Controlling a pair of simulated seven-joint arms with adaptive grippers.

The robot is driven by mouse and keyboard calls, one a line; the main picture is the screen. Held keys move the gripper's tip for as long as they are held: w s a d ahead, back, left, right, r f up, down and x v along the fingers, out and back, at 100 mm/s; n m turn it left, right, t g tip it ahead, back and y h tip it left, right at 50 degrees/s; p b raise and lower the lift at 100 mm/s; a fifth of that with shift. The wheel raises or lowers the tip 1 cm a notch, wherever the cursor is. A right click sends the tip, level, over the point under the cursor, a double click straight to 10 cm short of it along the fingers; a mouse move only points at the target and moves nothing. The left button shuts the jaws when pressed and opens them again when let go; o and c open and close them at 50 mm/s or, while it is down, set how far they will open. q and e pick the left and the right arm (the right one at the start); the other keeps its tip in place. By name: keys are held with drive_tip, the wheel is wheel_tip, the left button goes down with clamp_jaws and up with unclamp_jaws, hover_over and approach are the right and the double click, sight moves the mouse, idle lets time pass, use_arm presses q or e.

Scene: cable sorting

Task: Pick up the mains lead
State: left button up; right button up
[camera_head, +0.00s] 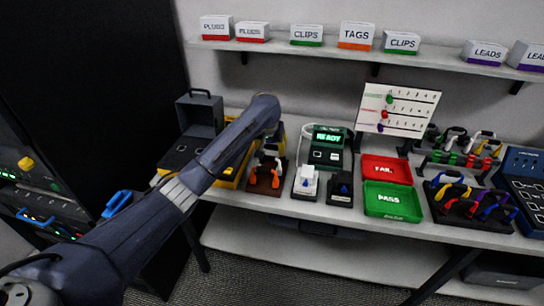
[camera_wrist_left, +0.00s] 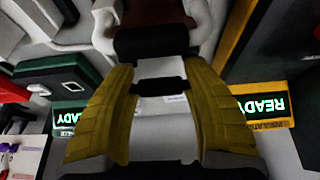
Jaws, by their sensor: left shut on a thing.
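My left arm reaches in from the left in the head view, and its gripper (camera_head: 268,155) points down over a brown stand (camera_head: 262,189) on the bench. In the left wrist view, the two yellow fingers of my left gripper (camera_wrist_left: 160,82) close on a dark piece (camera_wrist_left: 158,87) between them, which I take to be the mains lead. My right gripper is in neither view.
Right of the gripper stand a green tester (camera_head: 328,138) reading READY, a white box (camera_head: 305,184) and a black box (camera_head: 340,190). A red FAIL tray (camera_head: 386,159) and green PASS tray (camera_head: 392,212) lie further right. A yellow tester (camera_wrist_left: 262,104) is close by.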

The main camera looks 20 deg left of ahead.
use_arm(q)
drive_tip(key=shift+c, duration=1.1)
wheel_tip(320, 180, up, 23)
drive_tip(key=shift+f, duration=0.1)
clamp_jaws()
idle(0.5)
idle(0.3)
